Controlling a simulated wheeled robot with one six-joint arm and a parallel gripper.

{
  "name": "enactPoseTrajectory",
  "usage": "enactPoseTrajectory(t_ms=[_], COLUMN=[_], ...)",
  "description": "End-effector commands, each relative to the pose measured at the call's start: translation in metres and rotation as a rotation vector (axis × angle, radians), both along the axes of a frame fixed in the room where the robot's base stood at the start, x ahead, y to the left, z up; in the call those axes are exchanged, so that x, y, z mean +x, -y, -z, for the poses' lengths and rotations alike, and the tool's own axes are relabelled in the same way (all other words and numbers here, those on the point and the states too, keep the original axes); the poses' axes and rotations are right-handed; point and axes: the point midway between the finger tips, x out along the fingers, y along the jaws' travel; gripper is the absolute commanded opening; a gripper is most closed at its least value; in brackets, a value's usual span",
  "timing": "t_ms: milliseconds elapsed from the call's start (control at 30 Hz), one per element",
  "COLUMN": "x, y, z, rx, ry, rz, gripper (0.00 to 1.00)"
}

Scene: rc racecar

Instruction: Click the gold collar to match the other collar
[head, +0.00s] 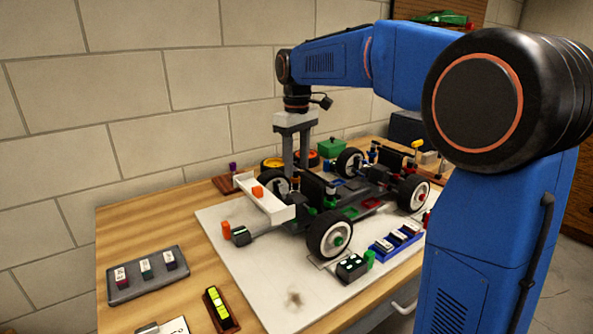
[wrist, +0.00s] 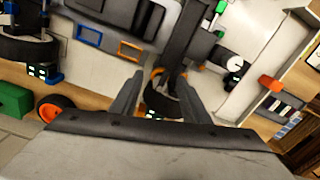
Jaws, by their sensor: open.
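My gripper (head: 296,170) points down over the front part of the race car (head: 345,196), near its front left wheel and the white front wing (head: 265,200). In the wrist view my gripper (wrist: 160,78) is open, its two grey fingers apart on either side of a dark part of the car. A small gold-orange piece (wrist: 157,72) shows between the fingertips and may be the gold collar, but I cannot be sure. Nothing is visibly held. I cannot tell whether the fingers touch anything. The other collar is not clearly identifiable; the fingers and car parts hide much of this area.
The car stands on a pale mat (head: 270,290) on a wooden table. A grey tray (head: 148,275) with labelled blocks lies at left, and a brown level holder (head: 221,309) at front. A blue rack (head: 396,241) stands beside the car. A green box (head: 331,148) is behind it.

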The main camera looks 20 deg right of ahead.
Motion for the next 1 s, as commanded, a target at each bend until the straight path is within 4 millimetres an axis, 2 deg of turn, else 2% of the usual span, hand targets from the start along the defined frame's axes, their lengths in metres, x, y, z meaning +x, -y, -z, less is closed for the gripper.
enactPoseTrajectory(t_ms=[100, 233, 567, 733, 1000], x=[0.0, 0.0, 0.0, 0.0, 0.0], y=[0.0, 0.0, 0.0, 0.0, 0.0], z=[0.013, 0.021, 0.023, 0.023, 0.023], rx=[-0.001, 0.0, 0.0, 0.0, 0.0], ry=[-0.001, 0.0, 0.0, 0.0, 0.0], rz=[0.0, 0.0, 0.0, 0.0, 0.051], gripper=[0.42, 0.42, 0.42, 0.02, 0.01])
